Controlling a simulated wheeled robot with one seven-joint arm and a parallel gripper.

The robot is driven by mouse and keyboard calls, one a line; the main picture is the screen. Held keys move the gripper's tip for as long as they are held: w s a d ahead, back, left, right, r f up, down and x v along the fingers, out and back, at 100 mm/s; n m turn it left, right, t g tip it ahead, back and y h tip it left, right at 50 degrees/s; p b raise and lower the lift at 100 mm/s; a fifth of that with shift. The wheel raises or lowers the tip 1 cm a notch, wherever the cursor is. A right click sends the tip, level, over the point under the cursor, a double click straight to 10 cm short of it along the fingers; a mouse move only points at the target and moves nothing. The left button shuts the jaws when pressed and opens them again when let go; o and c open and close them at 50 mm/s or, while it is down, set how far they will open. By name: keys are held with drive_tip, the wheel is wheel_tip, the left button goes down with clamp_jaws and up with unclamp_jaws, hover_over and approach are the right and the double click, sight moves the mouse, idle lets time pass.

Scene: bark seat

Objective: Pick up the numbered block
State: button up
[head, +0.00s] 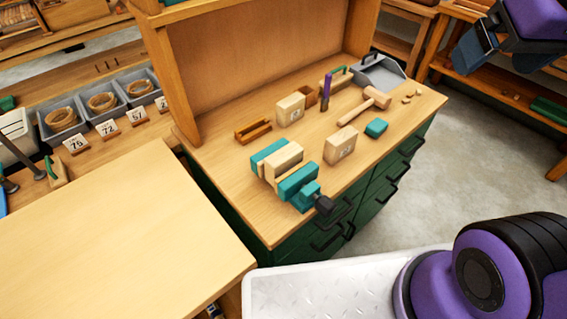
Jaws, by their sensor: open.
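Two pale wooden blocks with small printed marks stand on the workbench. One block (341,147) is near the front, right of the teal vise. The other block (290,110) is farther back, beside a wooden tray. Their marks are too small to read. The end of my arm with my gripper (472,54) is at the top right, high and well to the right of both blocks. It looks open and empty, though its fingertips are hard to make out.
A teal and wood vise (298,186) is at the bench front. A mallet (374,98), teal block (376,128), purple-handled tool (325,90) and grey dustpan (382,75) crowd the right. Number cards (76,144) stand by grey bins. The left tabletop (100,235) is clear.

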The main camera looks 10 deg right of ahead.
drive_tip(key=shift+w+a, duration=0.1)
drive_tip(key=shift+c, duration=0.7)
drive_tip(key=m+g, duration=0.5)
drive_tip(key=m, duration=0.6)
hover_over(284, 153)
drive_tip(key=f, duration=2.4)
drive_tip(key=shift+d+f, duration=0.15)
drive_tip(key=shift+d, duration=0.05)
drive_tip(key=shift+a+f, duration=0.15)
drive_tip(key=shift+f, duration=4.85)
